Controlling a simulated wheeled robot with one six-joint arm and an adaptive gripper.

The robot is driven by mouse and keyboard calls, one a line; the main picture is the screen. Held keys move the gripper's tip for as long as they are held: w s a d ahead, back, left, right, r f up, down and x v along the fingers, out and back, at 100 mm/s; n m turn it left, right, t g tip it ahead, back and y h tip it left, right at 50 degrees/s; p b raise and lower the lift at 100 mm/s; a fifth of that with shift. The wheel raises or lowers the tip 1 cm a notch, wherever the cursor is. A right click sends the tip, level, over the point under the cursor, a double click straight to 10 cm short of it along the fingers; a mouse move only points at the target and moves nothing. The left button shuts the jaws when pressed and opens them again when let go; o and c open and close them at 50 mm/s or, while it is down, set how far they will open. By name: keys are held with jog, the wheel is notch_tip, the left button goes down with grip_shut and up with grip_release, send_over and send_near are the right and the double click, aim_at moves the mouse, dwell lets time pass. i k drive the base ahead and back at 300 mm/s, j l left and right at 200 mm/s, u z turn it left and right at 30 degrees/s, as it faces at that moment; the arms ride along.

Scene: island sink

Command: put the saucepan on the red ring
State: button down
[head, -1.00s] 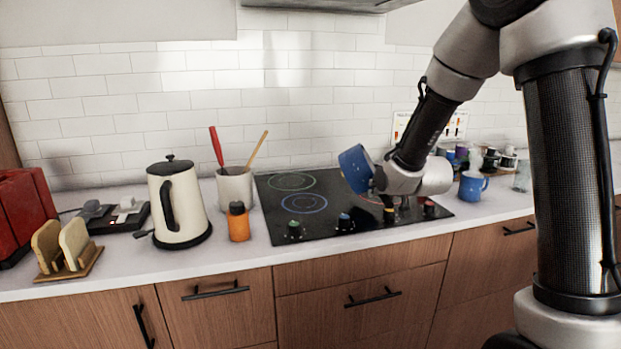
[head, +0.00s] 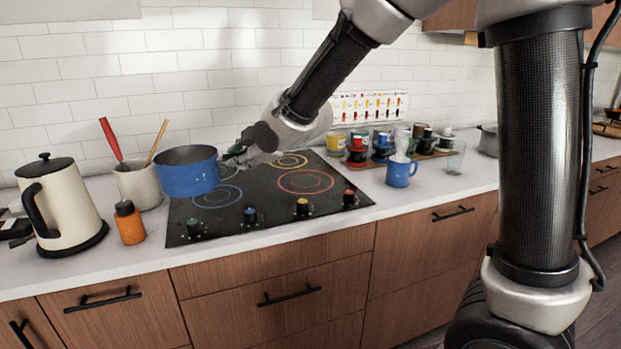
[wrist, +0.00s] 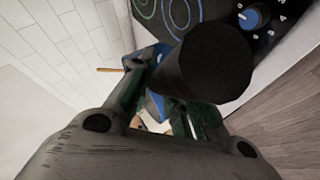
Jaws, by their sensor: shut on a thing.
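The blue saucepan (head: 188,178) is roughly level, mouth up, at the left side of the black cooktop, partly over the left rings. I cannot tell its exact height above the glass. My gripper (head: 240,153) is shut on its handle, to the right of the pan. In the wrist view the black handle (wrist: 215,62) sticks out from between the fingers (wrist: 160,95), with a bit of blue pan behind. The red ring (head: 305,181) is bare at the cooktop's front right, to the right of the pan.
A yellow ring (head: 291,161) lies behind the red one; a blue ring (head: 217,196) is at front left. Knobs (head: 302,207) line the front edge. An orange bottle (head: 130,222), utensil crock (head: 138,185) and kettle (head: 60,207) stand left. A blue mug (head: 400,172) stands right.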

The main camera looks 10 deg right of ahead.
aim_at(329, 180)
jog(key=i+l, duration=0.15)
jog(key=l, duration=0.35)
jog(key=i+l+u, duration=0.15)
jog(key=l, duration=0.35)
jog(key=i+l, duration=0.15)
jog(key=l, duration=0.35)
jog(key=i+l+u, duration=0.15)
jog(key=l, duration=0.9)
jog(key=i+u, duration=0.05)
jog(key=i, duration=0.05)
